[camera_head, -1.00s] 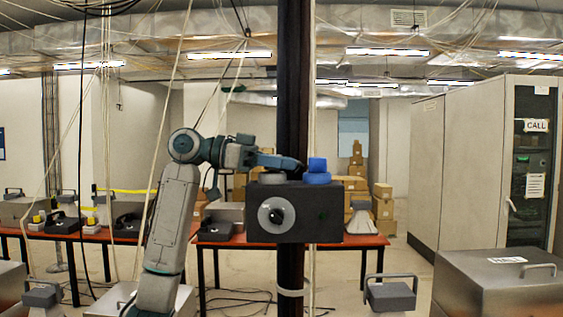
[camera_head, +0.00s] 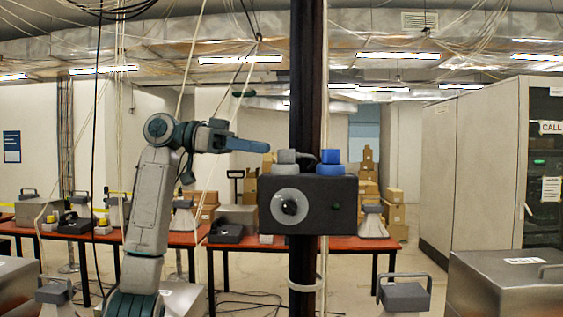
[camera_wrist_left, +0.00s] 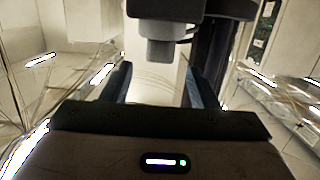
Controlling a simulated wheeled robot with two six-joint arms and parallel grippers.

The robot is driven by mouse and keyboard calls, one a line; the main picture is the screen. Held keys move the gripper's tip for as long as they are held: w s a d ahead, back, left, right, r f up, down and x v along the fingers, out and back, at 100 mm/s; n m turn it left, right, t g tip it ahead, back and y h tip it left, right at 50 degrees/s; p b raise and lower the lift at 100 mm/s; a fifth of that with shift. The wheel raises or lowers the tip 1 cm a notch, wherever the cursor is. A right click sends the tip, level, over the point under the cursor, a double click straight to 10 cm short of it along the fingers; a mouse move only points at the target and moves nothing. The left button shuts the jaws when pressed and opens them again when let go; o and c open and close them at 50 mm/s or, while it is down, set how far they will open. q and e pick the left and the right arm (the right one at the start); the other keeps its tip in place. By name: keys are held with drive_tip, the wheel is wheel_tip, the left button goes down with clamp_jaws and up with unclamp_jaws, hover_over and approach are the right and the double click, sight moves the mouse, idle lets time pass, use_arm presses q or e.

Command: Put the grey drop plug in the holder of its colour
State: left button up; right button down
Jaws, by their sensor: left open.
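A dark box (camera_head: 330,205) with a round grey dial on its front is mounted on a dark post. On its top left a grey drop plug (camera_head: 286,156) stands upright over a grey ring holder (camera_head: 285,169); I cannot tell how deep it sits. Beside it, a blue plug (camera_head: 330,156) stands over a blue holder (camera_head: 330,169). My left gripper (camera_head: 266,146) is open and empty, just left of the grey plug and apart from it. In the left wrist view the open fingers (camera_wrist_left: 158,75) point toward the grey plug (camera_wrist_left: 159,50). My right gripper is not in view.
Red tables (camera_head: 350,243) behind carry phones and metal boxes. Cardboard boxes (camera_head: 368,187) are stacked at the back. A tall cabinet (camera_head: 480,170) and a steel case (camera_head: 505,285) stand at the right. Cables hang from the ceiling. The space left of the dark box is open.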

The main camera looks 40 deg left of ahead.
use_arm(q)
drive_tip(key=v, duration=0.4)
drive_tip(key=shift+d+b, duration=0.1)
drive_tip(key=shift+b, duration=0.25)
idle(0.8)
